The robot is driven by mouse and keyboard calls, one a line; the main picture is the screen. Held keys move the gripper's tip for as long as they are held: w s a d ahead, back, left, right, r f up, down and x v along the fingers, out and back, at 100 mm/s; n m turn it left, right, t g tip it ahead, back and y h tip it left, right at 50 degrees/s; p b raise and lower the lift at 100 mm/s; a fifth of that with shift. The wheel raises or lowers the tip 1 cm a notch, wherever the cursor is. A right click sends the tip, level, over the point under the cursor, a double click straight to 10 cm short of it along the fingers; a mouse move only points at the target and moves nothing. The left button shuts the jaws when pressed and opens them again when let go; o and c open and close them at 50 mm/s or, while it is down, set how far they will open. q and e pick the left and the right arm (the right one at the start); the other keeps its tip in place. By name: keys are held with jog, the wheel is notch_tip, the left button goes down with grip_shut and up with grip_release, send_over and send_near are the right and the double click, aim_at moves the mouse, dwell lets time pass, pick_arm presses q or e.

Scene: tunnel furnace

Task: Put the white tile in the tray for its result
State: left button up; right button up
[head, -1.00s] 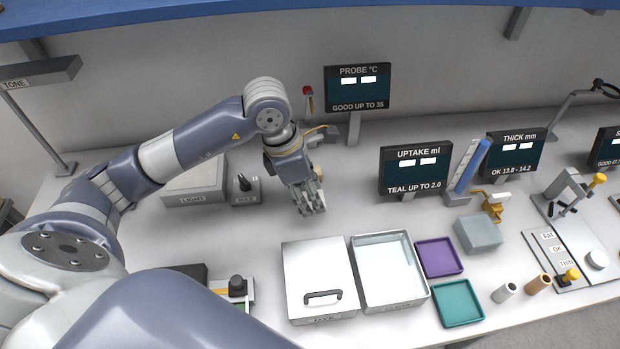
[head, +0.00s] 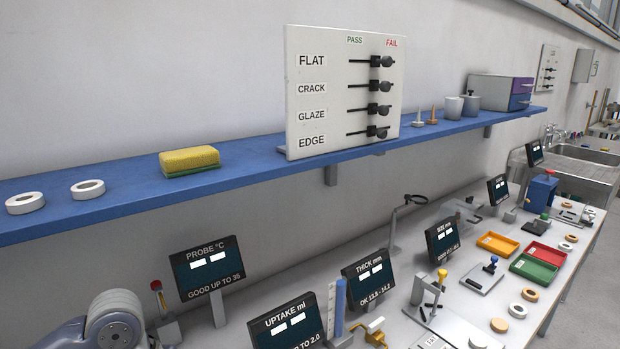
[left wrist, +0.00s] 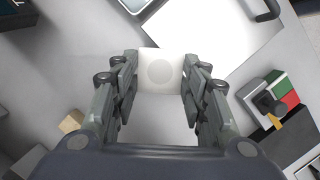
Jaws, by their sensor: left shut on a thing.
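In the left wrist view my left gripper (left wrist: 160,82) is shut on the white tile (left wrist: 160,68), a pale square with a faint round mark, held between both fingers. The tile does not show in the head view; only part of my left arm is at its lower left. A white board (head: 335,85) on the blue shelf has rows FLAT, CRACK, GLAZE and EDGE; the round black knobs (head: 387,62) all sit at the FAIL side. An orange tray (head: 497,243), red tray (head: 546,254) and green tray (head: 532,269) lie on the bench at right. My right gripper is not in view.
Displays for probe (head: 209,265), uptake (head: 287,325) and thickness (head: 369,274) line the bench. A yellow sponge (head: 189,161) and white rings (head: 88,189) lie on the shelf. In the left wrist view a flat white lid (left wrist: 205,30) lies beyond the tile.

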pick_arm(q)
jog(key=m, duration=0.4)
jog(key=shift+s+d+r+g+y, duration=0.25)
jog(key=shift+r+g+y, duration=0.05)
jog(key=shift+g, duration=0.1)
jog(key=m, duration=0.4)
jog(key=shift+s+r+g+y, duration=0.25)
jog(key=shift+s+g+y, duration=0.05)
jog(key=shift+s+g, duration=0.1)
jog(key=m, duration=0.3)
jog(key=shift+s+r+m+g+y, duration=0.3)
jog(key=shift+m+y, duration=0.1)
jog(key=m, duration=0.3)
jog(key=r+m+y, duration=0.1)
jog(key=shift+s+a, duration=0.25)
jog(key=shift+s, duration=0.15)
jog(key=shift+f, duration=0.1)
